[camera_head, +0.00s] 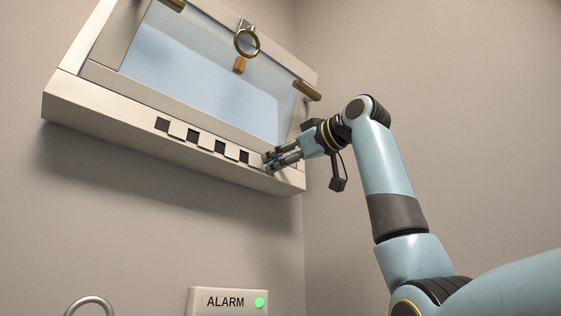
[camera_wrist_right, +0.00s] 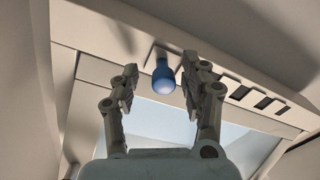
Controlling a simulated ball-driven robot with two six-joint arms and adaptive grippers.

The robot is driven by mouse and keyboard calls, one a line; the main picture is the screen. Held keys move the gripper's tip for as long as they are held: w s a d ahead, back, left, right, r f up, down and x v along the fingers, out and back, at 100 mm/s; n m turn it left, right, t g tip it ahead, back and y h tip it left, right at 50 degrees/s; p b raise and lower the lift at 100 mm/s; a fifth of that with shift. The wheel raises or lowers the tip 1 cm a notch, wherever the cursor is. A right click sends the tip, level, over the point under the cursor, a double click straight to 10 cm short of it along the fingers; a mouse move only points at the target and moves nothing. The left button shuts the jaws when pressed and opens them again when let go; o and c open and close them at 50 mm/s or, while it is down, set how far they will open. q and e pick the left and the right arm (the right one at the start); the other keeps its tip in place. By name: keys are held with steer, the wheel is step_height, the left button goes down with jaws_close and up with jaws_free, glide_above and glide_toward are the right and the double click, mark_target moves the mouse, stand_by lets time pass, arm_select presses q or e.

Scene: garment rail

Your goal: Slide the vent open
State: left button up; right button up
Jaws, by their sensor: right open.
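The vent (camera_head: 205,141) is a strip with a row of dark square slots along the lower edge of the window frame. The slots also show in the right wrist view (camera_wrist_right: 262,102). A blue rounded knob (camera_wrist_right: 163,78) sticks out beside the row in that view. My right gripper (camera_head: 268,161) is at the right end of the strip. In the right wrist view its open fingers (camera_wrist_right: 160,80) stand on either side of the knob, with gaps visible. In the head view the gripper mostly hides the knob. My left gripper is out of view.
The tilted window (camera_head: 200,60) above has a brass ring (camera_head: 247,42) and brass-coloured handles (camera_head: 307,91) on its frame. A wall corner is close on the right. An ALARM box (camera_head: 228,301) with a green light is below. A curved metal bar (camera_head: 90,300) is at lower left.

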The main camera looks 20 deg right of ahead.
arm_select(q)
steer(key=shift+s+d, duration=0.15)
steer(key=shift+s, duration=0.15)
arm_select(e)
steer(key=v, duration=1.1)
steer(key=shift+s+d, duration=0.15)
steer(key=shift+s, duration=0.2)
